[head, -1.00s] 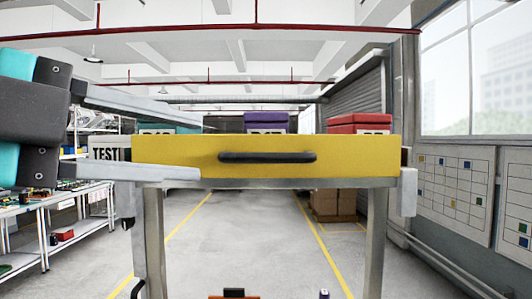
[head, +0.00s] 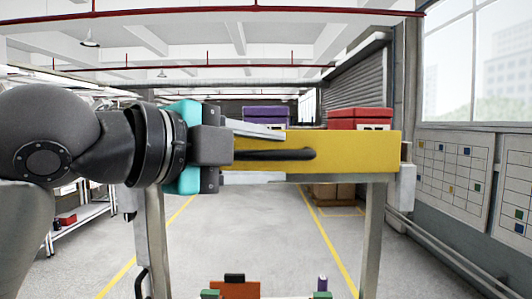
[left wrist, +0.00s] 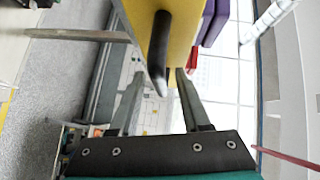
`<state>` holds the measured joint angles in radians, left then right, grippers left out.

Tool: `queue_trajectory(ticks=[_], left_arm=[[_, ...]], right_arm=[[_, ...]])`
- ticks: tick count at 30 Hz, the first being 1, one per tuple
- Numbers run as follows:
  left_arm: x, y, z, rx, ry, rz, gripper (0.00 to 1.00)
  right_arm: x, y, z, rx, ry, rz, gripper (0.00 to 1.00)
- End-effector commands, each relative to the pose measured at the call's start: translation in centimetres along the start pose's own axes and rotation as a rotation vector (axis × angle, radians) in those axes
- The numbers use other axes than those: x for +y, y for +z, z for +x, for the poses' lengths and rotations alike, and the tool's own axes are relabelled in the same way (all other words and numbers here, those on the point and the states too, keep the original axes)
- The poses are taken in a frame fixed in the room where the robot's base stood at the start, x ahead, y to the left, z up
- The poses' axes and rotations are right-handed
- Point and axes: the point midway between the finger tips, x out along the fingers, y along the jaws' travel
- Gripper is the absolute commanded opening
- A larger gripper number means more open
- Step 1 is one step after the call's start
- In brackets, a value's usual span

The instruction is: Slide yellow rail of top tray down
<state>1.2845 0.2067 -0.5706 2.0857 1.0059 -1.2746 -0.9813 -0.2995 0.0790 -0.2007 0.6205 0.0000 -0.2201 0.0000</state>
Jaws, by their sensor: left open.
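The yellow rail (head: 360,152) is a yellow front panel with a black bar handle (head: 300,154), on a grey metal frame. My left gripper (head: 277,156) is open in front of its left half, one finger above the handle and one below. In the left wrist view the handle (left wrist: 160,45) runs toward the gap between the two open fingers (left wrist: 159,75), on the yellow panel (left wrist: 138,14). I cannot tell whether the fingers touch the handle. My left arm hides the panel's left end. My right gripper is not in view.
A purple bin (head: 266,115) and a red bin (head: 360,118) stand behind the rail. An orange item (head: 237,289) and a small purple-capped item (head: 322,284) are at the bottom edge. The grey frame legs (head: 373,235) stand below, with open floor between them.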

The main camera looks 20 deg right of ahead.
Motion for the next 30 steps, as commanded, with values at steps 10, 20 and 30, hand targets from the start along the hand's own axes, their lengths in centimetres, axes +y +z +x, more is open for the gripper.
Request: queue_trajectory(ticks=[10,20,30], left_arm=[[0.0,0.0,-0.05,0.0,0.0,0.0,0.12],[0.03,0.01,-0.05,0.0,0.001,0.0,0.0],[0.06,0.01,-0.04,0.0,0.002,0.0,0.0]], right_arm=[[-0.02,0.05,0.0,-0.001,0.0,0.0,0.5],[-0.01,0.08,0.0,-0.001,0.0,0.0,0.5],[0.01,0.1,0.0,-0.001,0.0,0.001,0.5]])
